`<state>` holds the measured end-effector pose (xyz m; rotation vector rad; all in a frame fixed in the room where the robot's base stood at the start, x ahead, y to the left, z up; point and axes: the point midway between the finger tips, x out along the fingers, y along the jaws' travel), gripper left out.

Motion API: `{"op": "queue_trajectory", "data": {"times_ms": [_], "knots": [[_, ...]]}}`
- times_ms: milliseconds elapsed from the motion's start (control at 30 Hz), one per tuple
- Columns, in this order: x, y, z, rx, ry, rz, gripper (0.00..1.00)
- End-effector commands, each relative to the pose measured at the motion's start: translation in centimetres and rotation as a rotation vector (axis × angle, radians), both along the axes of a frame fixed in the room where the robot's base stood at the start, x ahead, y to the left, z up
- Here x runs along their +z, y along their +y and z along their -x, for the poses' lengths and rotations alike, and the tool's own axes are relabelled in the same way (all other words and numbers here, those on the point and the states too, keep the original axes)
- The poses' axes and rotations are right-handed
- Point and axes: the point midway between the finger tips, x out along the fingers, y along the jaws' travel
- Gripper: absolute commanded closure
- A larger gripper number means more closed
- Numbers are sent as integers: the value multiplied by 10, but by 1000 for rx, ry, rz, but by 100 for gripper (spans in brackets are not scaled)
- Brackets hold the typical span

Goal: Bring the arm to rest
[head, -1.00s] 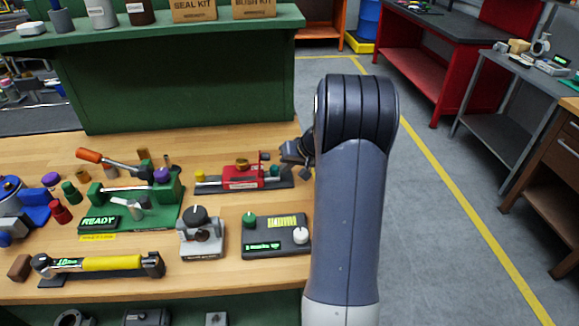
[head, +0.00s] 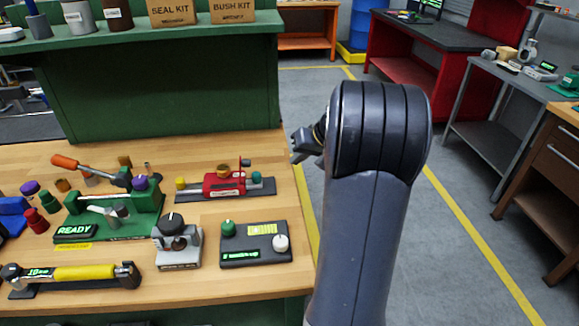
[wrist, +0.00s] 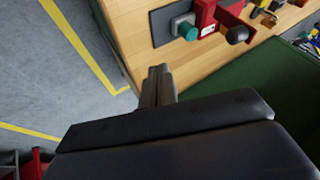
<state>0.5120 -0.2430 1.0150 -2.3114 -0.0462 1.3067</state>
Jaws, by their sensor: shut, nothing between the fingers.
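My gripper (head: 307,144) shows in the head view at the left side of my raised arm, just past the bench's right edge. In the wrist view its two dark fingers (wrist: 157,88) lie together, shut and empty, over the floor beside the bench corner. The red valve fixture (head: 224,183) on its dark plate sits on the bench, left of my gripper and apart from it. Its plate and teal end also show in the wrist view (wrist: 185,28). My arm hides part of the floor behind it.
The wooden bench (head: 205,213) holds a green READY fixture (head: 108,225), a grey clamp block (head: 178,245), a dark control box (head: 254,243) and a yellow-handled torque wrench (head: 84,272). A green shelf (head: 170,90) stands behind. Grey floor (head: 465,265) is open at the right.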

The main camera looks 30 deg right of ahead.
Motion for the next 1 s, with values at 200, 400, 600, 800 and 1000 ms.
{"op": "queue_trajectory", "data": {"times_ms": [200,400,600,800,1000], "knots": [[11,-4,8,0,0,0,100],[11,-4,8,-1,0,-1,100],[7,-2,5,0,1,-1,100],[-14,5,-9,1,4,-4,100],[-46,16,-31,2,4,-3,100]]}}
